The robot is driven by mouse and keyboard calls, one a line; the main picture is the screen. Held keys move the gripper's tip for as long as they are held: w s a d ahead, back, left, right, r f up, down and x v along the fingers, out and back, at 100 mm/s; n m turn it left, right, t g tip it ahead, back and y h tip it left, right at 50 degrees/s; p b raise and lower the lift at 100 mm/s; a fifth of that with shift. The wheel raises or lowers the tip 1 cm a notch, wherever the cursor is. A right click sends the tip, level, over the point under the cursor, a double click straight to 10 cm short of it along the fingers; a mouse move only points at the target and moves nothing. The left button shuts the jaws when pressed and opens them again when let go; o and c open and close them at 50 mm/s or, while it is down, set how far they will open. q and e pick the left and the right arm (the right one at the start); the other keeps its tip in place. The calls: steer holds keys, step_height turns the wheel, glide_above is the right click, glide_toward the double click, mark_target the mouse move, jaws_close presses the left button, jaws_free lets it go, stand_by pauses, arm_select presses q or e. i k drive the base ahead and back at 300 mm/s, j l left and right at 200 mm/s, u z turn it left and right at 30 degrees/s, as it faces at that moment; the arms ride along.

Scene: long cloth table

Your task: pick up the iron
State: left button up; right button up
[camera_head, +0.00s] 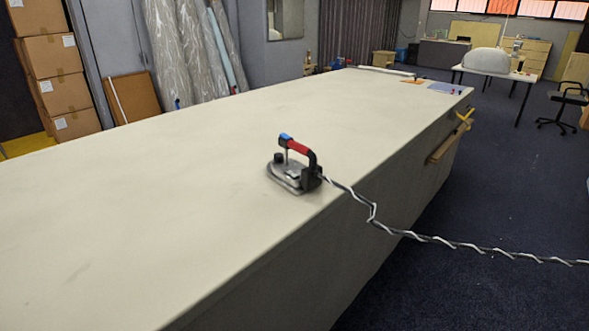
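The iron (294,170) stands flat on its soleplate on the cloth table (150,190), close to the table's right edge. It has a grey metal body, a red and black handle and a small blue part at the front top of the handle. Its tip points to the left. A black-and-white twisted cord (440,240) leaves its rear, passes over the table edge and runs out of view on the right. Neither of my grippers is in view.
The table top around the iron is clear. Small items and an orange sheet (412,81) lie at the far end. Cardboard boxes (55,58) and fabric rolls (190,50) stand behind on the left. A desk (497,74) and office chair (560,100) stand right, beyond open dark floor.

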mark_target(298, 179)
steer(key=l+u, duration=0.1)
steer(key=u, duration=0.3)
steer(key=i+l+u, duration=0.1)
steer(key=u, duration=0.3)
steer(key=l+u, duration=0.25)
steer(key=l, duration=0.15)
steer(key=l+u, duration=0.3)
steer(key=l, duration=0.15)
steer(key=l+u, duration=0.15)
steer(key=l, duration=0.7)
